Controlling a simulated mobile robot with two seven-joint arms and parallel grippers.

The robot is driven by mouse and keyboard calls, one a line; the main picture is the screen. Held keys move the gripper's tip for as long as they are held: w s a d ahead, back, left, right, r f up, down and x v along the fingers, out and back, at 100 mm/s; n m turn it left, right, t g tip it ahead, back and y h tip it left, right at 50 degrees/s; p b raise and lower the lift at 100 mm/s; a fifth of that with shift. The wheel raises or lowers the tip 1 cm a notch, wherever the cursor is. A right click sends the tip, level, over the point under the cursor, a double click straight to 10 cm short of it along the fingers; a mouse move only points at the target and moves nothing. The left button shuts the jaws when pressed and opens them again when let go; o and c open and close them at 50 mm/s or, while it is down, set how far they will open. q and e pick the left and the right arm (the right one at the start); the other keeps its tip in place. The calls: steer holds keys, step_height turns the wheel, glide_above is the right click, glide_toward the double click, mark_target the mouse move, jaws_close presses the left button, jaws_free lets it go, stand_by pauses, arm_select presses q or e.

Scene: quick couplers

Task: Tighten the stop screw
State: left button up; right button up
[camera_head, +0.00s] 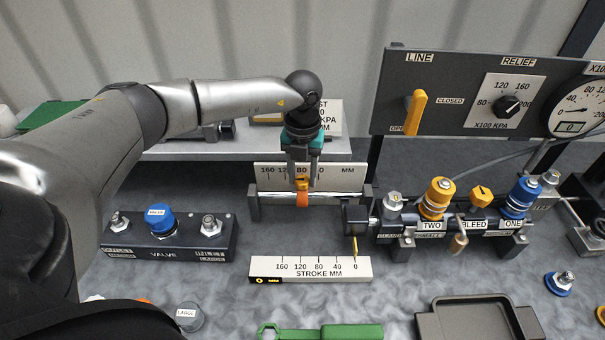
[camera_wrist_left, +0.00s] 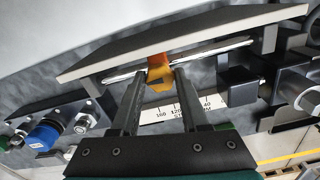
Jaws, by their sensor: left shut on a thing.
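The stop is an orange collar (camera_head: 302,199) on a thin bright rod in front of an upper scale plate, with a yellow stop screw (camera_head: 302,184) on its near, upper side. My left gripper (camera_head: 301,177) reaches down over it from above and is shut on the yellow screw. In the left wrist view the yellow screw (camera_wrist_left: 159,81) lies between the two fingertips, and the orange collar (camera_wrist_left: 159,61) shows just beyond them. The fingers hide part of the screw's sides. My right gripper is not in view.
A stroke scale (camera_head: 311,270) lies in front, with a yellow pointer (camera_head: 355,246) near 0. Right of the rod stands a coupler manifold (camera_head: 433,226) with yellow and blue fittings. A valve block (camera_head: 168,243) is left. A green wrench (camera_head: 330,332) and a dark tray (camera_head: 480,318) lie in front.

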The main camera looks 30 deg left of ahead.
arm_select(q)
jaws_close()
steer(key=shift+m, duration=0.3)
steer(key=m+b, duration=0.1)
steer(key=m, duration=0.4)
steer(key=shift+w, duration=0.1)
steer(key=m+b, duration=0.1)
steer(key=m, duration=0.5)
steer(key=shift+m, duration=0.3)
steer(key=m+b, duration=0.2)
steer(key=m, duration=0.4)
steer(key=shift+d+r, duration=0.1)
steer(key=m+b, duration=0.1)
steer(key=m, duration=0.4)
steer(key=shift+m+b, duration=0.3)
steer(key=shift+b, duration=0.1)
